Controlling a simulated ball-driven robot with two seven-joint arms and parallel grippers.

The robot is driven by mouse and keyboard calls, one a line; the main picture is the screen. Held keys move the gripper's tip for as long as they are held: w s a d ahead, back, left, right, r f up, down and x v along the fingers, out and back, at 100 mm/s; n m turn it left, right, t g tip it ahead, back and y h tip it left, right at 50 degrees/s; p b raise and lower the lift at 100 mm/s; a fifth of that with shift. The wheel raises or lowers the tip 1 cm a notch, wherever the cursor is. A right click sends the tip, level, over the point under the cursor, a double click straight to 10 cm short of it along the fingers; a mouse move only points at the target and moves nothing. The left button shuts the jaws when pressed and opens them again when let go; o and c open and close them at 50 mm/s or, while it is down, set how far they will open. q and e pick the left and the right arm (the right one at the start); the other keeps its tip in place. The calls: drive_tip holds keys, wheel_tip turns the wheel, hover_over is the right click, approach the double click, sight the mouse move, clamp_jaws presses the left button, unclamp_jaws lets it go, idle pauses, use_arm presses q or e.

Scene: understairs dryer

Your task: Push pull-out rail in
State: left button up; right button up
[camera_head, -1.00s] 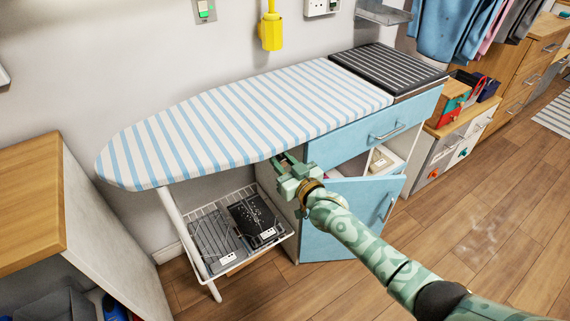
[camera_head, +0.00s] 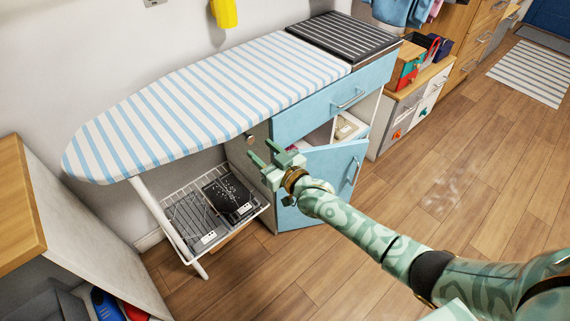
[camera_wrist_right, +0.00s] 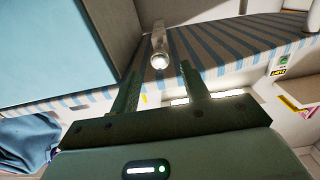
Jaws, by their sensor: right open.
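A metal rod with a pale round end, which looks like the pull-out rail (camera_wrist_right: 160,48), shows under the striped ironing board in the right wrist view, its end facing the camera. In the head view, a small round end (camera_head: 250,138) shows just under the board's edge beside the blue cabinet. My right gripper (camera_head: 262,153) is open and empty beside the cabinet, just below that end. In the right wrist view, the rod lies beyond and between the gripper's fingertips (camera_wrist_right: 160,84), with no contact visible. How far the rod sticks out is unclear. My left gripper is not in view.
The ironing board (camera_head: 190,100) overhangs the gripper. The blue cabinet door (camera_head: 325,185) stands open close to my right gripper. A wire rack (camera_head: 190,205) with dark items sits below the board. The wooden floor (camera_head: 450,180) at right is clear.

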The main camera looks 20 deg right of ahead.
use_arm(q)
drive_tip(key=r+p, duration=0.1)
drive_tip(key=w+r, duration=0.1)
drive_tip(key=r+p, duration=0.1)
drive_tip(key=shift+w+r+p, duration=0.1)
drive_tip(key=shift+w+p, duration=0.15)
drive_tip(key=shift+p, duration=0.05)
use_arm(e)
drive_tip(key=v, duration=0.9)
drive_tip(key=shift+s, duration=0.2)
drive_tip(key=shift+d, duration=0.1)
